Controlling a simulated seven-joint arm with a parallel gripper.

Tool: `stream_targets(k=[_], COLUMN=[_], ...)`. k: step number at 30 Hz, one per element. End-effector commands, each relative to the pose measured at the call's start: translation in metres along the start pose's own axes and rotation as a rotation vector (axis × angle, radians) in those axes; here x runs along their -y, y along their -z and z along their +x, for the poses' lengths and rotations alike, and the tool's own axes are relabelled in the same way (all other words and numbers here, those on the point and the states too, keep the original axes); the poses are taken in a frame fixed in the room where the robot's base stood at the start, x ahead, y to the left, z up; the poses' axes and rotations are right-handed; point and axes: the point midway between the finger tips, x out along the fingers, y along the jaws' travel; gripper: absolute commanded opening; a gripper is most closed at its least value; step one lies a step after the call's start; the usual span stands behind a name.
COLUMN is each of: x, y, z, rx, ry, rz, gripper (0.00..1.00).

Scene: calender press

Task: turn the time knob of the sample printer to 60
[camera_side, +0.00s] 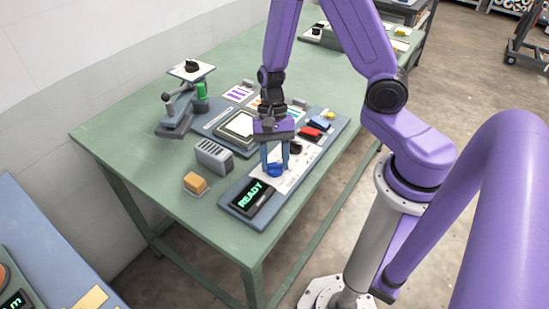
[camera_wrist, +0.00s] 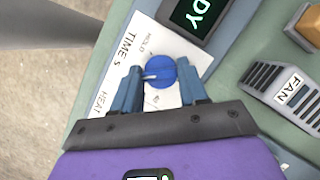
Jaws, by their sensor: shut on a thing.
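The blue knob (camera_wrist: 165,68) sits on a white label panel (camera_wrist: 110,65) printed with "TIME s", "HOLD" and "HEAT". A pale pointer on the knob points left in the wrist view, towards the "TIME s" lettering. The dial numbers are mostly hidden by my fingers and too small to read. My gripper (camera_wrist: 161,76) has its two blue fingers on either side of the knob, shut on it. In the side view, my gripper (camera_side: 277,162) points down at the printer (camera_side: 231,208), with the blue knob (camera_side: 274,170) between its fingertips.
The printer's display (camera_side: 251,198) reads "READY". A grey slotted box labelled "FAN" (camera_wrist: 283,92) and a yellow-orange block (camera_side: 195,183) stand beside the printer. A red-and-black item (camera_side: 310,132) lies behind my gripper. A small press (camera_side: 180,105) stands at the left on the green table (camera_side: 130,135).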

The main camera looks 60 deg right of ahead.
Motion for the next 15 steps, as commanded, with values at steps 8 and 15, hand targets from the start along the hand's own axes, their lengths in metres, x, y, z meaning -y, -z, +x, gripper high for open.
stream_targets(k=[8,15], x=[0.0012,0.0008], y=[0.0008,0.0006], z=[-0.0013,-0.0009], rx=[-0.001,-0.001], ry=[0.006,0.004], rz=[0.001,0.001], gripper=[0.12,0.69])
